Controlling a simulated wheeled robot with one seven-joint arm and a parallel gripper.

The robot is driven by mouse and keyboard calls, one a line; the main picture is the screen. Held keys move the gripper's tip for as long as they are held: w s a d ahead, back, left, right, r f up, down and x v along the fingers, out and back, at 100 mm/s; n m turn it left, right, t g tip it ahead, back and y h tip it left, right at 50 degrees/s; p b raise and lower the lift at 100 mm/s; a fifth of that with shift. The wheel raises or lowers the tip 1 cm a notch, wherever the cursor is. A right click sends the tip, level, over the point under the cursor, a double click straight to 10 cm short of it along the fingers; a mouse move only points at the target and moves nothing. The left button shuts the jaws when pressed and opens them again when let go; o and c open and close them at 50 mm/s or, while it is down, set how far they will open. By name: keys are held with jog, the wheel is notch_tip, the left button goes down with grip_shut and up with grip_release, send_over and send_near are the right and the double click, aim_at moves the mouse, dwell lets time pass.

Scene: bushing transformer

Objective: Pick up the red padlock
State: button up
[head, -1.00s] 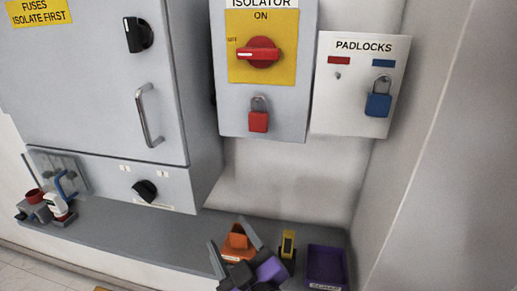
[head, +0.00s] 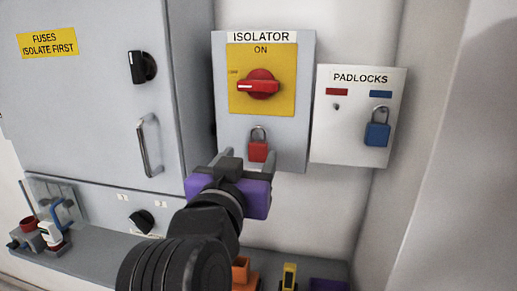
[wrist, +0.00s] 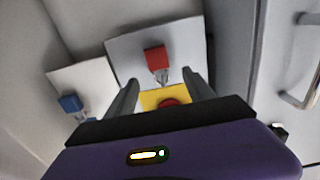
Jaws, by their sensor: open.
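The red padlock (head: 258,151) hangs by its shackle on the lower part of the grey isolator box (head: 291,135), below the red switch handle (head: 258,85). It also shows in the wrist view (wrist: 155,60), upside down, a little beyond the fingertips and between their lines. My gripper (head: 243,158) is open and empty, with its fingers pointing towards the padlock from below and slightly left. In the wrist view my two fingers (wrist: 160,78) stand apart. I see no contact with the padlock.
A padlock board (head: 345,130) with a blue padlock (head: 377,134) is right of the isolator. A grey fuse cabinet (head: 90,95) with a bar handle (head: 149,146) is at left. The shelf (head: 98,248) below holds an orange item (head: 240,270) and a yellow tool (head: 289,276).

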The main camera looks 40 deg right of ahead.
aim_at(257, 145)
jog(key=p+x, duration=0.2)
jog(key=x, duration=0.3)
jog(key=shift+d+r, duration=0.1)
jog(key=shift+d, duration=0.1)
jog(key=shift+w+d, duration=0.3)
grip_shut()
